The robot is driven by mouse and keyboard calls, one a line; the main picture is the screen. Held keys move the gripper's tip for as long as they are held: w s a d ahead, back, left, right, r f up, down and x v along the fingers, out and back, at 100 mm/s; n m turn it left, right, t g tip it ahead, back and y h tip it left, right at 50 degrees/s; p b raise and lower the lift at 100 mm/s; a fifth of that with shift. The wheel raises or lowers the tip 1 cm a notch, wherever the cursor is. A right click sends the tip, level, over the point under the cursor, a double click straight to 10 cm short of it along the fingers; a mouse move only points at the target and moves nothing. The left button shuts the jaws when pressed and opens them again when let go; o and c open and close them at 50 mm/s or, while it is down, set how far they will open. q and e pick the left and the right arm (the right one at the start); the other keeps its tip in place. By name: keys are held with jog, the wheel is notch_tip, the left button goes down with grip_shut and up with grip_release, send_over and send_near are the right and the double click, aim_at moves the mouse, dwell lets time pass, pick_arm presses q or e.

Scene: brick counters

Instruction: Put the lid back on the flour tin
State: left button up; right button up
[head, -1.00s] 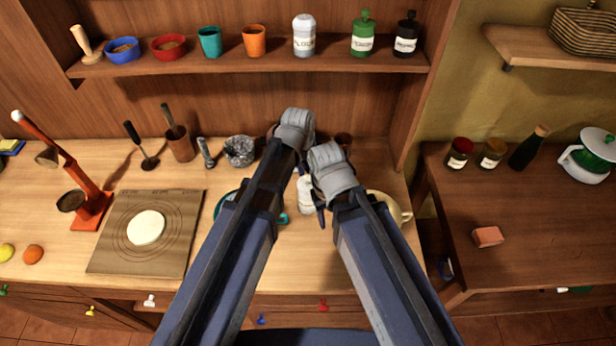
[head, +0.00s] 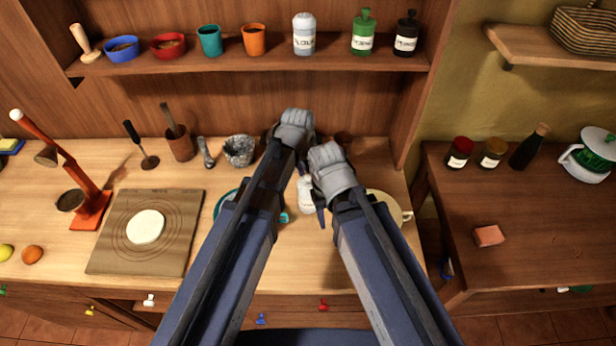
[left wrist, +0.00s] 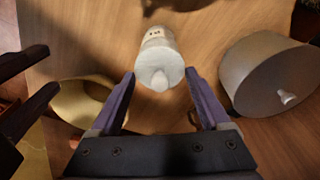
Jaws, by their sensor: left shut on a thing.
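The white flour tin (left wrist: 155,39) stands upright on the counter, with part of a dark label showing in the left wrist view. In the head view a piece of white (head: 305,193) shows between my arms. A pale round lid (left wrist: 160,76) with a knob is at the tin's top. My left gripper (left wrist: 160,80) is shut on the lid, one finger on each side. I cannot tell whether the lid touches the rim. My right gripper (left wrist: 50,68) is at the left of the left wrist view, its dark fingers apart and nothing visible between them. My arms hide much of this in the head view.
A grey lidded pot (left wrist: 268,75) stands close beside the tin, and a cream bowl (head: 402,214) is on its other side. A teal dish (head: 222,205) is partly behind my left arm. A board with dough (head: 146,227) lies at left. Jars line the shelf (head: 270,63).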

pick_arm(q)
jog(key=o, duration=1.2)
jog(key=shift+c, duration=0.2)
jog(key=shift+r, duration=0.15)
jog(key=shift+r+p, duration=3.4)
jog(key=shift+p, duration=0.2)
jog(key=shift+c, duration=0.2)
grip_shut()
